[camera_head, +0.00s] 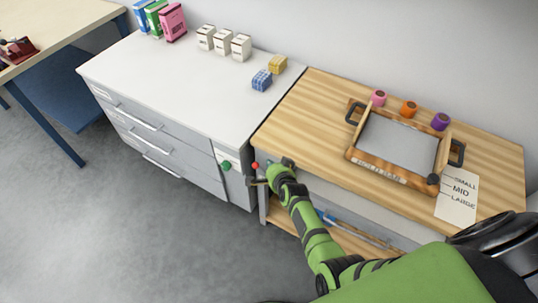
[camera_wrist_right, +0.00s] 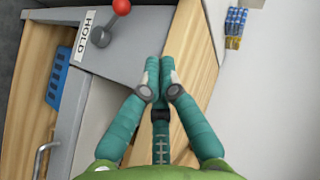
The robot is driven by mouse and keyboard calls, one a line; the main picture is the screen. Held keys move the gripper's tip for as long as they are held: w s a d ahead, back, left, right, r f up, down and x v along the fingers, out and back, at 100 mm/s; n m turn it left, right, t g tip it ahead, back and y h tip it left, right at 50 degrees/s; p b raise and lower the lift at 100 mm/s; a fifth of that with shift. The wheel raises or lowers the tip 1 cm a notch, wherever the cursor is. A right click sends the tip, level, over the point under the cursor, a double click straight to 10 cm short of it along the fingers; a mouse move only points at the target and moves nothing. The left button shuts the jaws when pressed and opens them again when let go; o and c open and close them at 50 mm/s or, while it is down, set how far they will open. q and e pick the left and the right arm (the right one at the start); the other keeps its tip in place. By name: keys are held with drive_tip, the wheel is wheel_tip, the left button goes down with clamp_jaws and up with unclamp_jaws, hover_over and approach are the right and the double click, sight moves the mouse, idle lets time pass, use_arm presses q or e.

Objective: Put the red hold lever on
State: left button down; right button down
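The hold lever has a red ball knob (camera_head: 255,165) and sits at the left end of the wooden-topped bench's front. In the right wrist view its red ball (camera_wrist_right: 121,6) is at the top edge, on a short grey arm from a round pivot, beside a white HOLD label (camera_wrist_right: 86,36). My right gripper (camera_head: 258,181) is close to the lever in the head view. In the wrist view its teal fingers (camera_wrist_right: 158,78) are together with nothing visible between them, apart from the lever. My left gripper is not in view.
A framed tray (camera_head: 358,157) with dark handles lies on the wooden bench, with several coloured rolls behind it and a SMALL/MID/LARGE card (camera_head: 457,198) to its right. A green knob (camera_head: 226,165) is on the cabinet left of the lever. Blue and yellow blocks stand on the white top.

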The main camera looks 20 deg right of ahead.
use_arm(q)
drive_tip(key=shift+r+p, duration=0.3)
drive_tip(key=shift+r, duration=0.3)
use_arm(e)
drive_tip(key=shift+s+a+r, duration=0.2)
drive_tip(key=shift+s+r, duration=0.2)
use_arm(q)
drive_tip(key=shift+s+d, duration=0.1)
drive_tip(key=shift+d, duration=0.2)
use_arm(e)
drive_tip(key=shift+d, duration=0.1)
